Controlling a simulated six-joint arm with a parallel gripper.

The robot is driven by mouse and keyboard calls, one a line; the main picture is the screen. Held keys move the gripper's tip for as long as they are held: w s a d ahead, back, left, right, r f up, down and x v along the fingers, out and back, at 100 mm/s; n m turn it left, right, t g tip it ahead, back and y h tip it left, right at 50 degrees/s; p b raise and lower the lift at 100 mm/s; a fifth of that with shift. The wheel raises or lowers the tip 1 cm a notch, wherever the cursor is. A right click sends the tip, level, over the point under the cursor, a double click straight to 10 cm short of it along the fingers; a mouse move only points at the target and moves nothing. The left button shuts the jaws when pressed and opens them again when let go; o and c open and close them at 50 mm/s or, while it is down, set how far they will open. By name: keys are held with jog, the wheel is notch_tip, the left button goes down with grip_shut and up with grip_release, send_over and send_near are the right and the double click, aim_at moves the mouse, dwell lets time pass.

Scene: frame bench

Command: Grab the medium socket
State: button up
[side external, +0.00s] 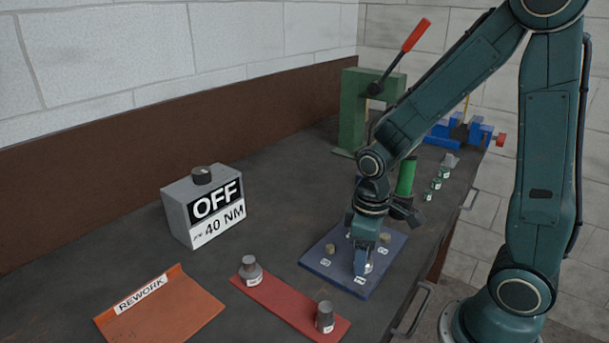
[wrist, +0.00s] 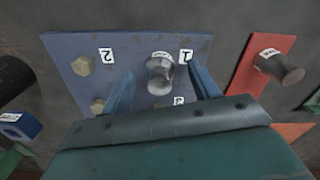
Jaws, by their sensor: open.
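A silver socket (wrist: 160,76) with a white label stands on the blue plate (wrist: 120,44) beside the number 1. The label is too small to read, so I cannot tell its size from it. My gripper (wrist: 162,82) is open, with one finger on each side of this socket and gaps visible. In the side view my gripper (side external: 362,262) is low over the near part of the blue plate (side external: 325,262) and mostly hides the socket. Two other sockets, a wider one (side external: 250,270) and a narrower one (side external: 325,318), stand on the red strip (side external: 285,299).
Hex bolts (wrist: 83,64) stand bare on the blue plate. A grey box (side external: 203,207) reading OFF and 40 NM is at the left, behind an orange REWORK tray (side external: 160,308). A green press (side external: 357,110), green cylinder (side external: 406,176) and blue vise (side external: 455,133) are farther back.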

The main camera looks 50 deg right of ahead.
dwell(0.5)
jog(key=c, duration=1.2)
notch_tip(320, 180, up, 20)
jog(key=shift+f, duration=0.1)
dwell(0.6)
